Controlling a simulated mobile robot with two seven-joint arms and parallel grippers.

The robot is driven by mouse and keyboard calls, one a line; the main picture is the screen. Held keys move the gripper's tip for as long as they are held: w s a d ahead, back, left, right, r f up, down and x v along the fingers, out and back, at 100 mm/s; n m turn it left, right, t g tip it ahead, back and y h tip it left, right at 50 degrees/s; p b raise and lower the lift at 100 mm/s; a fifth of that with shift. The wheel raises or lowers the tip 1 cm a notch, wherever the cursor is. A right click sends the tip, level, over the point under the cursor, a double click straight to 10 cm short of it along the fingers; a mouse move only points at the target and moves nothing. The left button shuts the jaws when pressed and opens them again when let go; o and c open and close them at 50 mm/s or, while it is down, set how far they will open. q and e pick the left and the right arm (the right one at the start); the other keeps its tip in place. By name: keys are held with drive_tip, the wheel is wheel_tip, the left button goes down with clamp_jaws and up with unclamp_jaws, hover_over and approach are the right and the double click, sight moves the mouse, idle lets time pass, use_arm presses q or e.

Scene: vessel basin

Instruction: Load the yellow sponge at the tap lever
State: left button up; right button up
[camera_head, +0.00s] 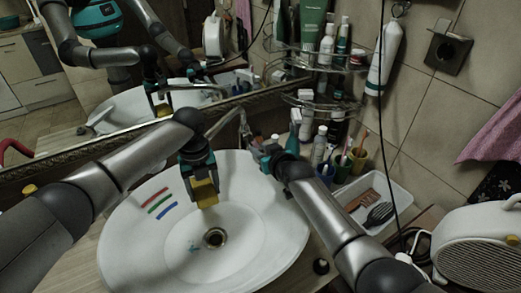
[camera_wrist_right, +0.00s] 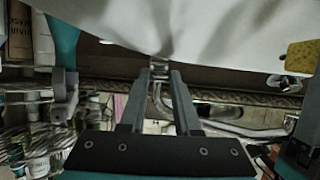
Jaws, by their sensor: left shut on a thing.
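The yellow sponge (camera_head: 205,193) is in my left gripper (camera_head: 200,180), which is shut on it above the white basin (camera_head: 135,235). The sponge also shows at the right edge of the right wrist view (camera_wrist_right: 302,56). The chrome tap (camera_head: 230,122) stands at the basin's back rim. My right gripper (camera_head: 258,152) is beside the tap, on its right. In the right wrist view its two fingers (camera_wrist_right: 160,88) are apart, with a chrome part of the tap (camera_wrist_right: 159,68) showing between or just beyond their tips. I cannot tell whether they touch it.
A drain (camera_head: 215,237) and red, green and blue marks (camera_head: 158,203) are in the basin. Cups and bottles (camera_head: 335,160) stand behind my right arm. A white tray with a black brush (camera_head: 380,214) lies at right. A mirror (camera_head: 135,100) runs along the back.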

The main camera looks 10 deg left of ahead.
clamp_jaws()
idle(0.9)
